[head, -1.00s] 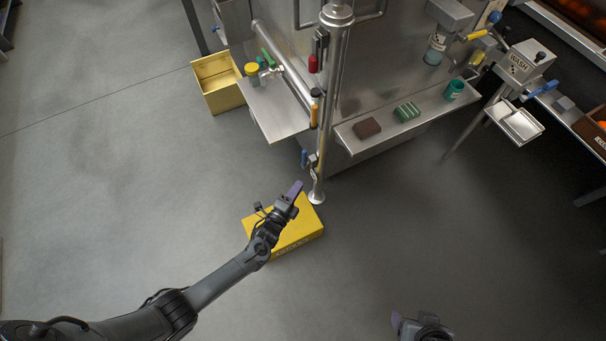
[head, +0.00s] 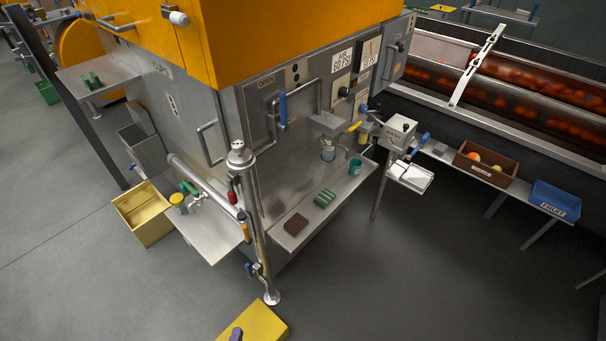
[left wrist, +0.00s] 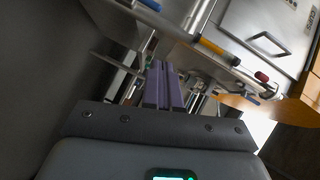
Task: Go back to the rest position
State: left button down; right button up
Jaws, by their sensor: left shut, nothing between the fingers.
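My left gripper (head: 236,334) shows only as a purple fingertip at the bottom edge of the head view, in front of the yellow box (head: 262,320). In the left wrist view its two purple fingers (left wrist: 163,84) lie together, shut with nothing between them. They point toward the steel machine and its pipes, and I see no contact. The rest of my left arm is out of the head view. My right gripper is in neither view now.
The orange and steel machine (head: 222,130) fills the middle, with a vertical pipe (head: 258,225) at its front corner. A lower shelf (head: 292,238) holds a brown block and a green sponge. An open yellow bin (head: 143,222) stands left. The floor at lower left and lower right is clear.

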pick_arm(q)
jog(key=s+a+r+n+g+p, duration=0.1)
jog(key=s+r+n+g+p, duration=0.2)
jog(key=r, duration=0.7)
jog(key=s+r+n+g+p, duration=0.1)
jog(key=r+n+g+p, duration=0.25)
jog(key=r, duration=0.65)
jog(key=s+a+r+n+g+b, duration=0.1)
jog(key=s+r+n+g, duration=0.15)
jog(key=s+n, duration=0.2)
jog(key=s+a+r+n+g, duration=0.1)
jog(key=s+r+n+g, duration=0.15)
jog(key=s, duration=0.25)
notch_tip(320, 180, up, 38)
jog(key=p, duration=3.8)
jog(key=shift+d+g+y, duration=0.3)
jog(key=shift+g, duration=0.05)
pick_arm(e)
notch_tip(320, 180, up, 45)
pick_arm(q)
jog(key=shift+s, duration=0.1)
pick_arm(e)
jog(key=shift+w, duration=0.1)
